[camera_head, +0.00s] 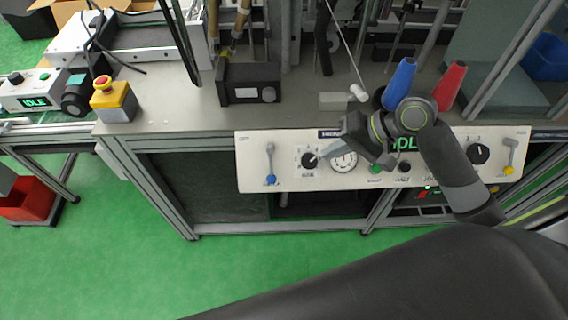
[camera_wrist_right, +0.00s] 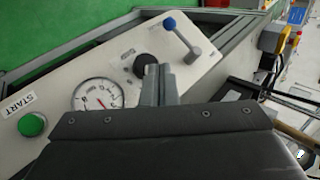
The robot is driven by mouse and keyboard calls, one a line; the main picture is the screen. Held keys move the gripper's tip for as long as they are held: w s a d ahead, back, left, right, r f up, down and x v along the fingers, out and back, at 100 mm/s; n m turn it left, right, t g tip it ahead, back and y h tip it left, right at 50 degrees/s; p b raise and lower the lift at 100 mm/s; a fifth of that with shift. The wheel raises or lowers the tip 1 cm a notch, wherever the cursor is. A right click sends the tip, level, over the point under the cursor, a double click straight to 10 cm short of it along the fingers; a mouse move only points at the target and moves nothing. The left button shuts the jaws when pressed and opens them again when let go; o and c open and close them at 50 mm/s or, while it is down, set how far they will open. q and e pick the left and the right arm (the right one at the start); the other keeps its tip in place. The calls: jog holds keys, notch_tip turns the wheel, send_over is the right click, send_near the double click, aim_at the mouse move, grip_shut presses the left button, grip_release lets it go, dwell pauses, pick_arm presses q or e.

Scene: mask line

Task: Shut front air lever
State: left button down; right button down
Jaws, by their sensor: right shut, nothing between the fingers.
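A grey lever with a blue knob (camera_head: 270,179) hangs down at the left end of the white control panel (camera_head: 252,160). It also shows in the right wrist view (camera_wrist_right: 187,42), beyond my fingertips. A second lever, with a yellow knob (camera_head: 508,170), hangs down at the panel's right end. I cannot read which lever is the front air one. My right gripper (camera_head: 324,154) is shut and empty in front of the panel, between the black selector knob (camera_head: 309,160) and the gauge (camera_head: 344,162). In the right wrist view its fingertips (camera_wrist_right: 159,72) are close to that selector knob, apart from the blue lever.
A green button (camera_head: 376,169) and another black knob (camera_head: 479,154) are on the panel. A black box (camera_head: 249,83), blue and red cones (camera_head: 449,85) and a yellow-red emergency stop (camera_head: 113,99) stand on the bench. Green floor in front is free.

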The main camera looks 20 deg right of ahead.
aim_at(271, 162)
jog(key=b+x, duration=0.1)
jog(key=x, duration=0.9)
jog(key=shift+a, duration=0.1)
jog(key=a, duration=0.1)
jog(key=w+a, duration=0.1)
jog(key=shift+w+a+f, duration=0.1)
jog(key=shift+a, duration=0.15)
jog(key=shift+w+a+f, duration=0.1)
jog(key=shift+w+a, duration=0.1)
jog(key=shift+a, duration=0.25)
